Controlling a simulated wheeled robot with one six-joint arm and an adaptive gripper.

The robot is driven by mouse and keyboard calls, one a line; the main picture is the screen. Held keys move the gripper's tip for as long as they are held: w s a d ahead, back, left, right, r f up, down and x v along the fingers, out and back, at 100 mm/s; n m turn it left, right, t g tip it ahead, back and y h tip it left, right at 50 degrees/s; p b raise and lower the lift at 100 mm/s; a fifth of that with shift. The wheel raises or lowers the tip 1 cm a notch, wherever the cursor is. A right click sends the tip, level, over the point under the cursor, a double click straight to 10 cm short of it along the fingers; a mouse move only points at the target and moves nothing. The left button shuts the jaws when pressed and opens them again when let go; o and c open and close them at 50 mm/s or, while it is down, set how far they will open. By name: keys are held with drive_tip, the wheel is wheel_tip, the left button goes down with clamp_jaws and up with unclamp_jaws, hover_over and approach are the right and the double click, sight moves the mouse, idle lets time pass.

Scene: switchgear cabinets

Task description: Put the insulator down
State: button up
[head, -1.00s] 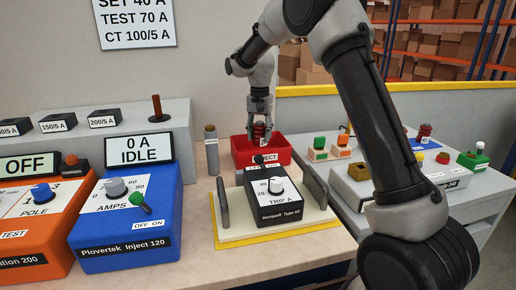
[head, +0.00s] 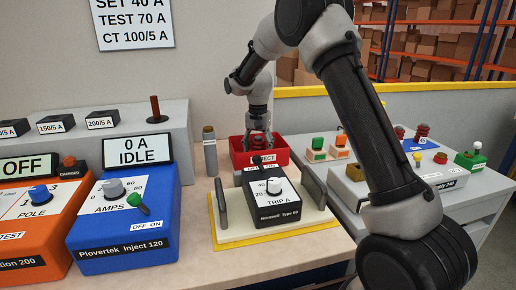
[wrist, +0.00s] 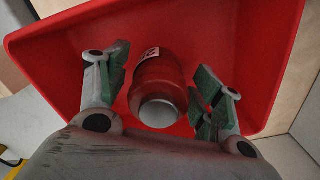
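The insulator (wrist: 157,72), dark red and ribbed with a pale metal end and a small label, is inside the red reject bin (head: 281,157). The bin's red floor and walls (wrist: 60,50) surround it in the wrist view. My gripper (head: 257,143) reaches down into the bin from above. In the wrist view its green-padded fingers (wrist: 163,95) stand apart on both sides of the insulator, with a gap on each side. The gripper is open. In the head view the insulator is mostly hidden by the fingers and the bin's front wall.
A black trip unit (head: 272,203) on a yellow-edged stand is just in front of the bin. A grey cylinder (head: 210,150) stands close to its left. The blue injector box (head: 128,225) is further left. A grey bench (head: 400,180) with blocks and red insulators is right.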

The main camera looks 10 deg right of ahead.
wheel_tip(320, 180, up, 12)
drive_tip(key=shift+f, duration=0.1)
drive_tip(key=shift+s+d+r, duration=0.15)
drive_tip(key=shift+r, duration=0.35)
drive_tip(key=s+d+r+n+t, duration=0.1)
drive_tip(key=s+d+r, duration=0.4)
drive_tip(key=s, duration=0.4)
drive_tip(key=s+d+r+n+t, duration=0.15)
drive_tip(key=s+d+r, duration=0.3)
drive_tip(key=s, duration=0.45)
drive_tip(key=s+d+f+n+t, duration=0.1)
drive_tip(key=s+d+f, duration=0.1)
drive_tip(key=s, duration=0.9)
drive_tip(key=s+d+f+n+t, duration=0.1)
drive_tip(key=s+d+f+n, duration=0.1)
drive_tip(key=s, duration=0.9)
drive_tip(key=shift+s+d+f, duration=0.2)
drive_tip(key=shift+d+f, duration=0.35)
drive_tip(key=shift+f, duration=0.25)
drive_tip(key=shift+n, duration=0.25)
drive_tip(key=shift+c, duration=0.5)
